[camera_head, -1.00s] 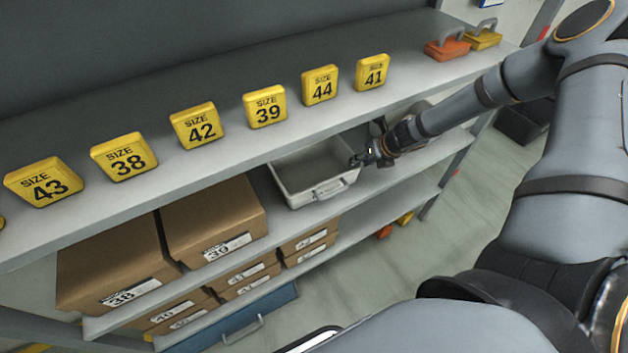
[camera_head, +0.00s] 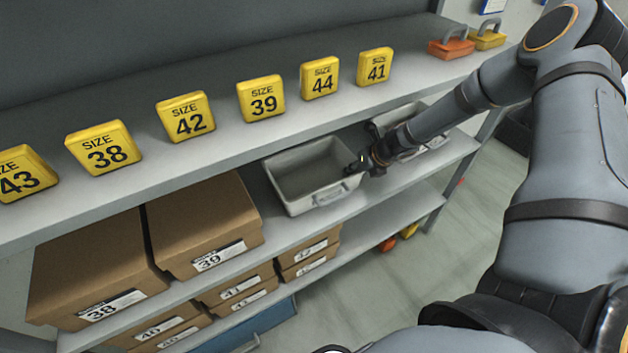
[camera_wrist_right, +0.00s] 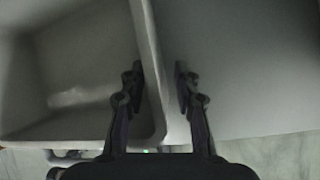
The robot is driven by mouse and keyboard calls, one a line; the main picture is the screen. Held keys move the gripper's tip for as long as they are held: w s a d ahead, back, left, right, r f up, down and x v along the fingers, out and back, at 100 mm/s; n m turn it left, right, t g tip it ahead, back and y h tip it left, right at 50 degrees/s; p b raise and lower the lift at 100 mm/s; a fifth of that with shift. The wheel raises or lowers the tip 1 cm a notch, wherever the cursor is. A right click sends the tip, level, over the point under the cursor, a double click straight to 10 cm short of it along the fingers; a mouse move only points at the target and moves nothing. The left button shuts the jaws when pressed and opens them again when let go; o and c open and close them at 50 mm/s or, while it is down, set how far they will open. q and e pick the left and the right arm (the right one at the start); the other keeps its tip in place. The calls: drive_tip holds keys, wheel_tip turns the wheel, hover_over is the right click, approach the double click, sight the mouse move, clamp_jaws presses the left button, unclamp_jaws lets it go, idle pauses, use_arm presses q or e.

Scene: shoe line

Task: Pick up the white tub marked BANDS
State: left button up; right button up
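A pale grey-white tub (camera_head: 318,201) stands on the middle shelf, open at the top and apparently empty. The marking on its front is too small to read. My right gripper (camera_head: 362,164) is at the tub's right rim, pointing down-left. In the right wrist view its two fingers (camera_wrist_right: 158,74) are apart, with the wall of the tub (camera_wrist_right: 148,55) between them. The left finger is on the inner side of the wall, the right finger outside, with a gap beside the wall. My left gripper is not in view.
A second pale tub (camera_head: 434,141) sits to the right, partly behind my right forearm. Brown boxes (camera_head: 205,225) stand left of the near tub. The upper shelf (camera_head: 215,150) overhangs the rear and carries yellow size signs (camera_head: 261,98), plus orange (camera_head: 451,48) and yellow (camera_head: 487,39) handled items.

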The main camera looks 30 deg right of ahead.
clamp_jaws()
drive_tip(key=shift+r, duration=0.1)
idle(0.3)
